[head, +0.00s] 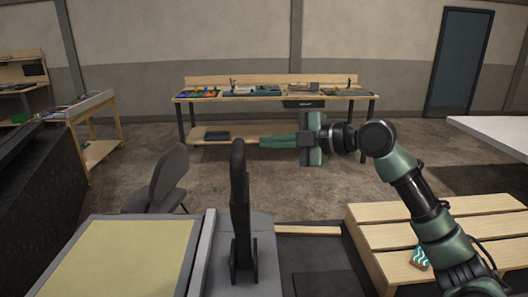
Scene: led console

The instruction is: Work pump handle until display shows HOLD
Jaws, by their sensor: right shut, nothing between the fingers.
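A dark upright lever (239,212), which looks like the pump handle, stands on a grey base (264,240) in the lower middle of the head view. My right gripper (264,142) comes in from the right and points left. Its green fingers are shut and empty. Their tips show just right of the lever's top; I cannot tell whether they touch it or how far apart they are in depth. No lit display or HOLD text can be made out. My left gripper is not in view.
A beige panel (125,258) lies left of the lever. A wooden slatted pallet (480,240) with a teal-and-white item (420,258) is at right. A grey chair (166,180) stands beyond the panel. A workbench (270,94) stands at the back wall, with open floor before it.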

